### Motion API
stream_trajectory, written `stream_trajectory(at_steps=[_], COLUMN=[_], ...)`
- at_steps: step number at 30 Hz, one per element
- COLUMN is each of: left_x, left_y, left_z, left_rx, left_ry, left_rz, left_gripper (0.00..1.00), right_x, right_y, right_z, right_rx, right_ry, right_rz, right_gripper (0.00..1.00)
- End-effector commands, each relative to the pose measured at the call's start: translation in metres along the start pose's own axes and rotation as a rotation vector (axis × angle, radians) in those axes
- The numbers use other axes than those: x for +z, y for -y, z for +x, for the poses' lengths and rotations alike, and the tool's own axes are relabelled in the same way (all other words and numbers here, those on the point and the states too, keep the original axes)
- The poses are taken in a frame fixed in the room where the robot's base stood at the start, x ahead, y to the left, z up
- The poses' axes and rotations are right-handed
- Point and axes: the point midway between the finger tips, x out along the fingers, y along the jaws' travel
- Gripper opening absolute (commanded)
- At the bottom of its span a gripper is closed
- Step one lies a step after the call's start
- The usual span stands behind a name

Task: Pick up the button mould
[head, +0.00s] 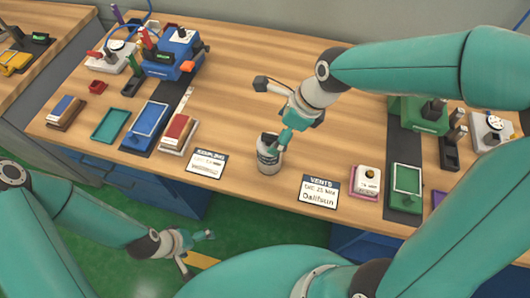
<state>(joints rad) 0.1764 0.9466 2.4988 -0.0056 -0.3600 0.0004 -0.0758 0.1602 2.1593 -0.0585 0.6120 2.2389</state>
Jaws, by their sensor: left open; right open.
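I cannot tell for sure which piece is the button mould. A small pale block with a dark round spot (369,178) sits on a pink base near the bench's front edge. A red-topped block (180,129) lies on a pale base further left. My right gripper (283,112) is open above the middle of the bench, just over a grey can (268,158). A teal piece shows between it and the can; I cannot tell whether they touch. My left gripper (199,252) is open and empty, low in front of the bench over the green floor.
White cards reading "COUPLING" (207,164) and "VENTS" (320,191) lie along the front edge. A blue machine (174,54) stands at the back left, a green one (418,115) at the right. Blue (148,118) and teal (110,125) trays lie left. The back middle of the wooden bench (260,50) is clear.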

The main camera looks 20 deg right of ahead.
Motion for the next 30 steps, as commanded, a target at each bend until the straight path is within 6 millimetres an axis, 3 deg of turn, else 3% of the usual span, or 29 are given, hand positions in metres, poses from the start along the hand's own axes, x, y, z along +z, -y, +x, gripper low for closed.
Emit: stream_trajectory(at_steps=[3, 11, 21, 30], left_x=[0.000, 0.000, 0.000, 0.000], left_y=[0.000, -0.001, -0.004, -0.004], left_z=[0.000, -0.002, -0.011, -0.011], left_rx=[0.000, 0.000, 0.000, 0.000], left_ry=[0.000, 0.000, 0.000, 0.000], left_rz=[0.000, 0.000, 0.000, 0.000], left_gripper=[0.97, 0.97, 0.97, 0.97], right_x=[-0.001, -0.002, 0.000, 0.001], right_y=[0.000, 0.001, 0.005, 0.006], right_z=[0.019, 0.034, 0.076, 0.082], right_rx=[0.001, -0.001, 0.001, -0.002], right_ry=[-0.002, -0.001, -0.001, 0.002], right_rz=[0.003, 0.005, 0.005, 0.005], right_gripper=[0.99, 0.99, 0.99, 0.99])
